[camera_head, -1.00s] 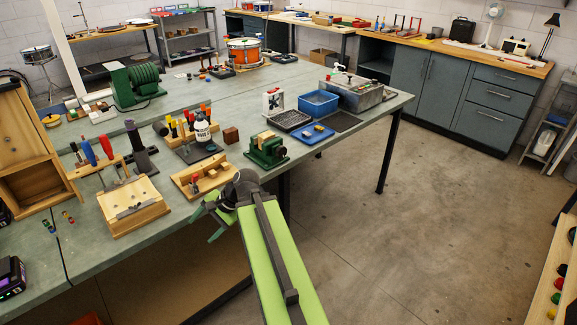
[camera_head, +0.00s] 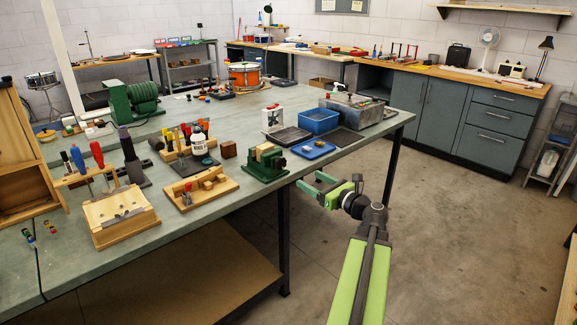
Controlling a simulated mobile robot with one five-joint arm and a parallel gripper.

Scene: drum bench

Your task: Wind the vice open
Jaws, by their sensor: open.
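The small green vice (camera_head: 265,163) stands near the front edge of the bench, with light wooden pieces at its jaws. Its handle is too small to make out clearly. My gripper (camera_head: 311,190) is open and empty, just off the bench's front edge, to the right of and a little below the vice in the picture. Its green fingers point left towards the vice and do not appear to touch it.
The bench top (camera_head: 190,215) carries a wooden fixture (camera_head: 201,190) left of the vice. A blue tray (camera_head: 313,150), a blue bin (camera_head: 318,121) and a metal box (camera_head: 354,108) stand to its right. Open floor (camera_head: 450,230) lies right of the bench.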

